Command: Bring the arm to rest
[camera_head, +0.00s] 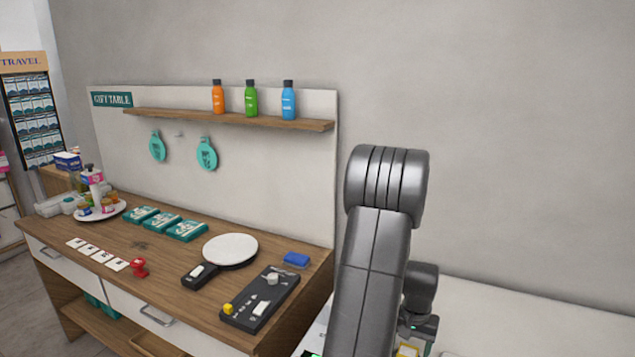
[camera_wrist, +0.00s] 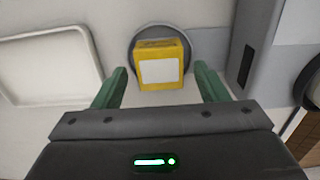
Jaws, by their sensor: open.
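My arm (camera_head: 375,260) rises in the right half of the head view, its elbow high and its lower part running down past the bottom edge. My gripper (camera_wrist: 160,80) shows in the wrist view with its two green fingers apart. A yellow box with a white label (camera_wrist: 160,62) lies beyond the fingertips, between them in the picture, on a round grey dish (camera_wrist: 133,45). No contact between the fingers and the box shows.
A white tray (camera_wrist: 48,100) lies left in the wrist view, and a grey block (camera_wrist: 255,50) stands at right. In the head view a wooden gift table (camera_head: 150,262) holds boxes, cards and a black panel. A shelf (camera_head: 235,121) above it carries three bottles.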

